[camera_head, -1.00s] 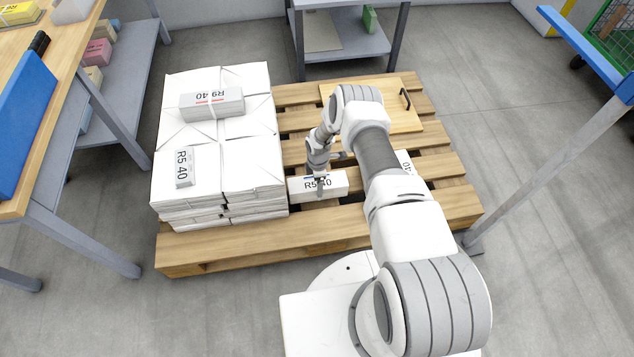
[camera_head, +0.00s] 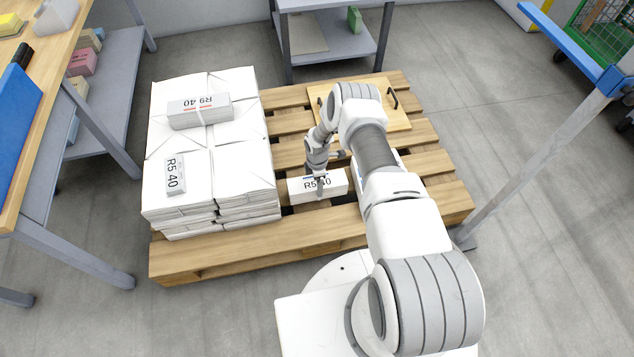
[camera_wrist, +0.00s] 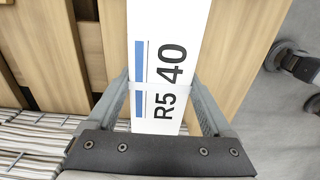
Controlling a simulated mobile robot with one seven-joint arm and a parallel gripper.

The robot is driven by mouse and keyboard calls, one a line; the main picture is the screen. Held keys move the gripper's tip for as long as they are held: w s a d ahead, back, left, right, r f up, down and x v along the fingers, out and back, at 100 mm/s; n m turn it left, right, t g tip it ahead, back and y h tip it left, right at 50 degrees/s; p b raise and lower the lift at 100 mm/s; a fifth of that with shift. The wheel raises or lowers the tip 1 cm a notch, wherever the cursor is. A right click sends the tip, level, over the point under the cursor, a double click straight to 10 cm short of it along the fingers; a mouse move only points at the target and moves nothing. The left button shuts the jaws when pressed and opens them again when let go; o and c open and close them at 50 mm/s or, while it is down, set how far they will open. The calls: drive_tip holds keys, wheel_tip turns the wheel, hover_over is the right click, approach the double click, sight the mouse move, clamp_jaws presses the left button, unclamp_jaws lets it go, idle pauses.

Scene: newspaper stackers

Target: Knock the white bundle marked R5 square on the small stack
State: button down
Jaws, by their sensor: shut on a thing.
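A white bundle marked R5 40 (camera_head: 334,190) is held by my gripper (camera_head: 320,183), just right of the tall white stack. In the wrist view, the bundle (camera_wrist: 170,40), with a blue stripe, lies between both fingers of my gripper (camera_wrist: 163,98). Another bundle marked R5 40 (camera_head: 175,173) lies on the front left of the tall stack (camera_head: 245,160). A white bundle or low stack (camera_head: 394,160) is partly hidden behind my arm on the right of the pallet. I cannot tell its height or how square it is.
The slatted wooden pallet (camera_head: 230,252) lies under everything. A bundle marked R9 40 (camera_head: 200,110) is on the tall stack. A wooden board with a dark handle (camera_head: 398,118) lies at the back right. A workbench (camera_head: 50,110) stands left and a grey post (camera_head: 540,160) right.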

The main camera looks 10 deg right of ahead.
drive_tip(key=shift+w+r+p, duration=0.1)
drive_tip(key=shift+r+p, duration=1.4)
drive_tip(key=shift+r, duration=1.25)
